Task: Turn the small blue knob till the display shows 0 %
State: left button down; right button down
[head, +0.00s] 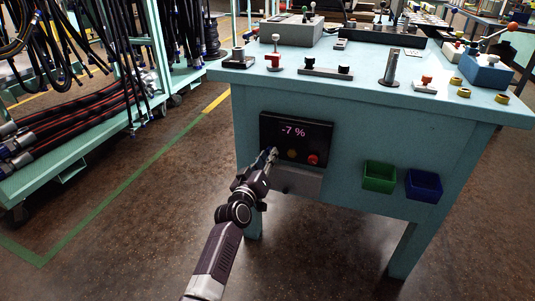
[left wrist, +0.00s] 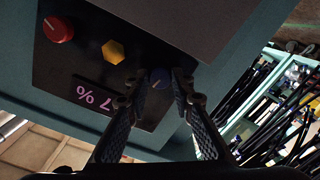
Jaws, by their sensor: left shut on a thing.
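The black control panel (head: 322,137) is on the front of the teal bench, and its display (head: 293,131) reads -7 %. In the left wrist view the display (left wrist: 97,95) appears upside down. The small blue knob (left wrist: 160,77) sits at the panel's edge, beside a yellow knob (left wrist: 113,52) and a red knob (left wrist: 58,29). My left gripper (left wrist: 160,86) is shut on the blue knob, one finger on each side. In the head view my left gripper (head: 271,155) reaches the panel's lower left and hides the blue knob. My right gripper is not in view.
A green bin (head: 379,177) and a dark blue bin (head: 423,185) hang on the bench front, right of the panel. The bench top (head: 350,88) carries levers and fittings. A hose rack (head: 130,60) stands at the left. The floor between is clear.

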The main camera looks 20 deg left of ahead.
pick_arm(q)
jog(key=shift+n, duration=0.6)
jog(key=n+p, duration=0.1)
jog(key=n, duration=0.2)
jog(key=shift+n, duration=2.6)
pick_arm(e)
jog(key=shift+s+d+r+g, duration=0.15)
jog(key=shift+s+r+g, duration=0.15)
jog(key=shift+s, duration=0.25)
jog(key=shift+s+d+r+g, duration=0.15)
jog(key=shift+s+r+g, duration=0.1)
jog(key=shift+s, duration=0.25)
pick_arm(q)
jog(key=c, duration=1.7)
grip_release()
jog(key=shift+o, duration=0.2)
jog(key=shift+s, duration=0.1)
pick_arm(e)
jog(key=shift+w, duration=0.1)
pick_arm(q)
jog(key=s, duration=1.1)
jog(key=shift+s+a, duration=0.2)
jog(key=shift+s, duration=0.2)
